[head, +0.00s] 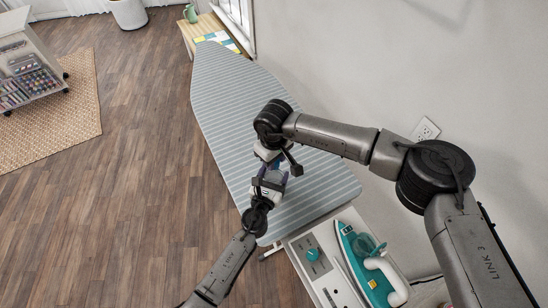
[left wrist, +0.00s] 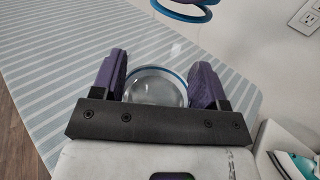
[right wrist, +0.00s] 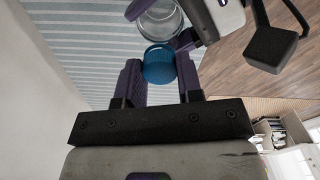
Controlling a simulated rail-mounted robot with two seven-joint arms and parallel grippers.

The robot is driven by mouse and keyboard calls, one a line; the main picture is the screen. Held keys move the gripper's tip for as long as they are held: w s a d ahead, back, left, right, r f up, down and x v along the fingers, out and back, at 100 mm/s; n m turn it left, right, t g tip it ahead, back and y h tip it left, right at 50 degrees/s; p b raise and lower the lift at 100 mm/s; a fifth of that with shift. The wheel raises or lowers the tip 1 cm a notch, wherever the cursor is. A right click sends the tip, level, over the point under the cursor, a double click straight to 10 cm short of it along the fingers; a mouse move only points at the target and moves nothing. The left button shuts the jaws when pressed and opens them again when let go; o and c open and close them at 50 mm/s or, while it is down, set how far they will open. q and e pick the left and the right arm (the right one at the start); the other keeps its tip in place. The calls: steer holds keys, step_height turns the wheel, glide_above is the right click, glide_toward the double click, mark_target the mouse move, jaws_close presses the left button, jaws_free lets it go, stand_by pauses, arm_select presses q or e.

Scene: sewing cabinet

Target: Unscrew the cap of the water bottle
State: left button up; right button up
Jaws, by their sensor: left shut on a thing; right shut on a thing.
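The water bottle is mostly hidden between my two grippers in the head view. In the left wrist view its clear round body (left wrist: 155,88) sits between the purple fingers of my left gripper (left wrist: 160,75), which is shut on it. In the right wrist view the blue cap (right wrist: 158,66) is between the fingertips of my right gripper (right wrist: 158,70), shut on it. The clear bottle (right wrist: 160,22) shows right behind the cap; I cannot tell whether they are apart. In the head view my left gripper (head: 272,177) is just below my right gripper (head: 268,152), over the ironing board.
The striped ironing board (head: 225,100) lies beneath both grippers. A teal iron (head: 365,262) stands on a white surface (head: 300,243) at the lower right. The wall (head: 400,50) is close on the right. Open wooden floor (head: 120,170) is on the left.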

steer(key=shift+n, duration=0.8)
steer(key=shift+r, duration=0.35)
steer(key=shift+r, duration=0.8)
steer(key=shift+r, duration=0.1)
steer(key=shift+r, duration=1.9)
arm_select(q)
steer(key=o, duration=1.8)
